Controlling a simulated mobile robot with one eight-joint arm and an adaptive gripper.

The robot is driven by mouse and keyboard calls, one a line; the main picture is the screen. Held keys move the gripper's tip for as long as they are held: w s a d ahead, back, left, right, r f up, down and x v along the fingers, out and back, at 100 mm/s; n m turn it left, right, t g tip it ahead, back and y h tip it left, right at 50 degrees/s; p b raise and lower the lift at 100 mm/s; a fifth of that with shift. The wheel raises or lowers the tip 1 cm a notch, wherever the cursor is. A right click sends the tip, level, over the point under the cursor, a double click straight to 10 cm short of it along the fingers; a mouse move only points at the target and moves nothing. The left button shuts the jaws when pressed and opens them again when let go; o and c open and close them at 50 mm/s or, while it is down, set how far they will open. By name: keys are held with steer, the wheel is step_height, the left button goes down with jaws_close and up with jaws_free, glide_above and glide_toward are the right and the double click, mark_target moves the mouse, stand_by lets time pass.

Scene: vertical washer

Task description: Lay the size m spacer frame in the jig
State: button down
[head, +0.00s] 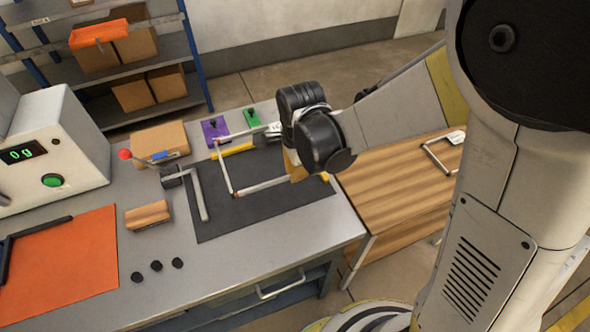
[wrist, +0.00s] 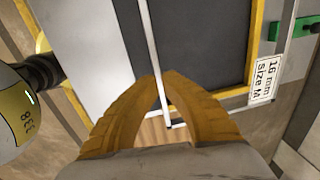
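My gripper (head: 293,166) is above the right part of a dark mat (head: 262,206) on the grey bench. Its yellow fingers (wrist: 160,80) are closed around a thin pale bar of a spacer frame (head: 223,166). The bar also shows in the wrist view (wrist: 150,45). A white tag reading "16 mm size M" (wrist: 263,82) shows there at the right; it seems to belong to the held frame. A grey L-shaped bar (head: 198,190) with a dark block lies at the mat's left, possibly the jig. A yellow strip (head: 233,150) lies behind the frame. Contact with the mat is unclear.
A second frame (head: 431,154) with a white tag lies on the wooden table (head: 385,190) at the right. Purple (head: 214,130) and green (head: 251,117) blocks stand behind the mat. A wooden block (head: 148,214), black knobs (head: 157,265) and a scale (head: 50,145) are left.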

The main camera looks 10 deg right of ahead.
mark_target(293, 191)
step_height(293, 191, down, 7)
steer(key=b, duration=0.5)
steer(key=shift+f, duration=0.15)
steer(key=shift+f+b, duration=0.2)
steer(key=shift+b, duration=0.15)
steer(key=shift+w, duration=0.3)
stand_by(0.7)
steer(key=c, duration=1.5)
jaws_free()
steer(key=shift+c, duration=0.2)
steer(key=shift+r, duration=0.1)
step_height(293, 191, up, 8)
steer(key=p, duration=0.6)
